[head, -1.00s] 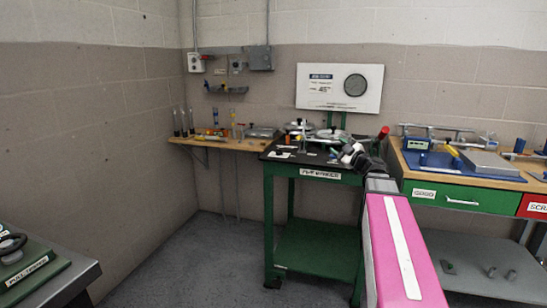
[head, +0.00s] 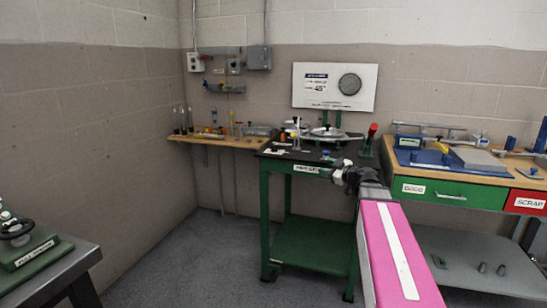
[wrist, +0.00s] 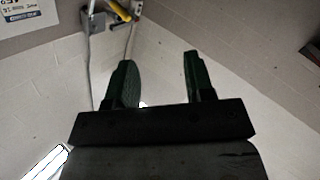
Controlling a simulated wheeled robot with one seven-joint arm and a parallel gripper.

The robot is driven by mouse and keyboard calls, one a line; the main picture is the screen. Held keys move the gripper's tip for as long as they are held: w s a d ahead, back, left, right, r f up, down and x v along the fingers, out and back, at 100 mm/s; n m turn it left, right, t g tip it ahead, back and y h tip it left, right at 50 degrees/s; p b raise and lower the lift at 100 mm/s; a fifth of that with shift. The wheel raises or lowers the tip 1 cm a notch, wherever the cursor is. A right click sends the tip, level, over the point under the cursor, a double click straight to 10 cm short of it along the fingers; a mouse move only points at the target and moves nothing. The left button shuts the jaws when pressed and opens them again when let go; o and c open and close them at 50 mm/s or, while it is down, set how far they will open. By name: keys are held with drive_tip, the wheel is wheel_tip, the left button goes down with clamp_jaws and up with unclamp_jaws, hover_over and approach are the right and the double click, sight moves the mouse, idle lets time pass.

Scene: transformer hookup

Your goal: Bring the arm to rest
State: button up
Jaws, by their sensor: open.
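My gripper (wrist: 160,80) shows in the wrist view with its two dark green fingers apart and nothing between them. Behind the fingers are the grey wall, the pale upper wall and a conduit. In the head view my pink arm reaches forward from the lower right, and its dark wrist end (head: 350,176) is in front of the right edge of the green cart (head: 312,250). The fingers are too small to make out in the head view.
A workbench (head: 460,208) with a green drawer stands at the right. A narrow wooden shelf (head: 215,140) is on the back wall. A grey table (head: 70,265) is at lower left. Floor between is clear.

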drive_tip(key=s+a+f+m+g+h, duration=0.25)
drive_tip(key=s+f+g, duration=0.2)
drive_tip(key=f, duration=0.55)
drive_tip(key=s+a+f+m+g+h, duration=0.1)
drive_tip(key=s+a+f+m+g, duration=0.3)
drive_tip(key=f, duration=0.5)
drive_tip(key=s+d+f+m+g+h, duration=0.1)
drive_tip(key=s+f+m+g+h, duration=0.1)
drive_tip(key=s+f+m+h, duration=0.2)
drive_tip(key=s+d+f+m+g+h, duration=0.2)
drive_tip(key=s+f+m+h, duration=0.1)
drive_tip(key=s+f, duration=0.6)
drive_tip(key=shift+d+f+m+g+h, duration=0.15)
drive_tip(key=shift+d+m+g+h, duration=0.2)
drive_tip(key=shift+h, duration=0.1)
drive_tip(key=shift+c, duration=0.4)
drive_tip(key=shift+d, duration=0.1)
drive_tip(key=shift+c, duration=0.2)
